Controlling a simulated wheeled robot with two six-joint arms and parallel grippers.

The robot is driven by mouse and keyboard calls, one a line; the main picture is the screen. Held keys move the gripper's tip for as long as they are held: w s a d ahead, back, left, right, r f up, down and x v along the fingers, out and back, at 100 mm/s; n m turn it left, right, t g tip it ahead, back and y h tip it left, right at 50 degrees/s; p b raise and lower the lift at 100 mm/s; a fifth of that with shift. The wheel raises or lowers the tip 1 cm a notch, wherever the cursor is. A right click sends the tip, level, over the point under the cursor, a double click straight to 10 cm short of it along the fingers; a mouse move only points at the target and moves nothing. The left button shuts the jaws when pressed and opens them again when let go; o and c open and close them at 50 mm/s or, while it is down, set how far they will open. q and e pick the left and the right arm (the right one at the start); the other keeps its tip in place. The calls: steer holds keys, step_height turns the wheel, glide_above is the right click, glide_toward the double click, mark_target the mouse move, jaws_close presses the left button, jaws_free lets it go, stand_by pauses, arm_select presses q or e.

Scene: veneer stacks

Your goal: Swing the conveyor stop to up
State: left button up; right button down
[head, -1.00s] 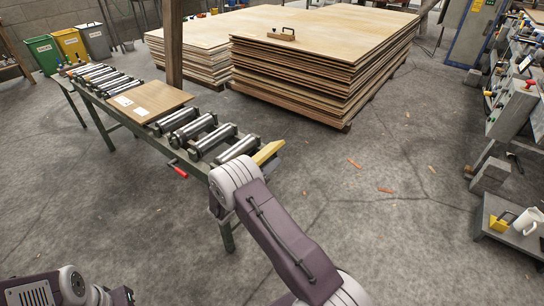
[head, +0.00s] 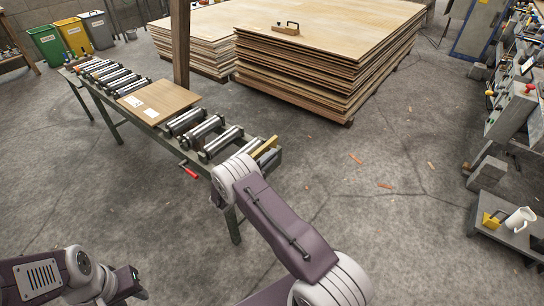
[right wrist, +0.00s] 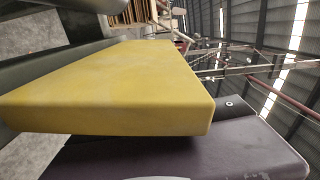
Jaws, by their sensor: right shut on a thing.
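The conveyor stop is a yellow bar (head: 267,148) at the near right end of the roller conveyor (head: 236,158). In the head view it shows just beyond my right wrist, partly hidden. In the right wrist view the yellow stop (right wrist: 115,85) fills the middle, very close, between a dark finger above left and a purple part below. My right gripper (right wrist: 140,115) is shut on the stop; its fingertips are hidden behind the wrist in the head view. My left gripper (head: 135,285) is low at the left, away from the conveyor; its jaws are unclear.
A wooden board (head: 158,101) lies on the rollers. A red handle (head: 190,172) sticks out from the conveyor's near side. A wooden post (head: 180,45) stands behind it. Veneer stacks (head: 320,85) fill the back.

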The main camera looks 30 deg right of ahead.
steer(key=shift+w+a+r+n, duration=0.15)
steer(key=shift+w+n, duration=0.15)
steer(key=shift+n, duration=0.3)
steer(key=shift+p, duration=0.3)
steer(key=c, duration=1.5)
jaws_free()
steer(key=shift+w, duration=0.1)
steer(key=p+v, duration=0.1)
steer(key=v, duration=0.8)
steer(key=shift+a, duration=0.1)
